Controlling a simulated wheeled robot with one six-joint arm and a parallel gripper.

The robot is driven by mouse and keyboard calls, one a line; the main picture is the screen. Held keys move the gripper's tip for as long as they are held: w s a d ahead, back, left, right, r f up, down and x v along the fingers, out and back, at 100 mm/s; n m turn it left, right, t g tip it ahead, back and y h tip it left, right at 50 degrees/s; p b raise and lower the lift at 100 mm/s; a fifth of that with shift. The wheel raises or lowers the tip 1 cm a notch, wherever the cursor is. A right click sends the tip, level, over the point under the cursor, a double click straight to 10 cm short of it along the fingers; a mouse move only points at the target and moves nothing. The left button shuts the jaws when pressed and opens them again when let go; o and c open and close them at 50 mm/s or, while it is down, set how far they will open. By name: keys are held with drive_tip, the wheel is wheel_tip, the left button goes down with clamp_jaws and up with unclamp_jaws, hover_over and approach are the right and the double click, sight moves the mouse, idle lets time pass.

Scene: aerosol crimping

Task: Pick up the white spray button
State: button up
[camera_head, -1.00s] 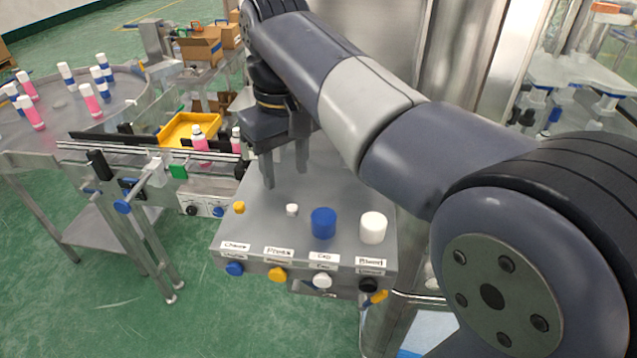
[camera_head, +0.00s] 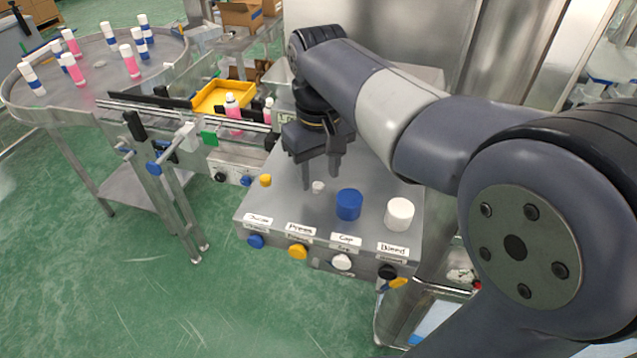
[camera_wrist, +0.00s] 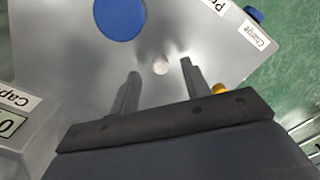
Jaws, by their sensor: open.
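The small white spray button (camera_head: 318,187) stands on the grey steel panel (camera_head: 285,205), between a small yellow piece and a blue cylinder. It also shows in the wrist view (camera_wrist: 160,66), just beyond and between my fingertips. My gripper (camera_head: 321,180) is open and empty, pointing down behind the button in the head view. In the wrist view its two fingers (camera_wrist: 160,68) are spread on either side of the line to the button. I cannot tell the exact height of the fingertips above the panel.
A blue cylinder (camera_head: 349,204) and a white cylinder (camera_head: 399,214) stand right of the button; a yellow piece (camera_head: 265,180) stands left. Labels and knobs line the panel's front. A conveyor with bottles (camera_head: 233,112) and a yellow tray (camera_head: 222,97) lie behind left.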

wheel_tip(320, 180, down, 2)
drive_tip(key=shift+f, duration=0.1)
clamp_jaws()
idle(0.5)
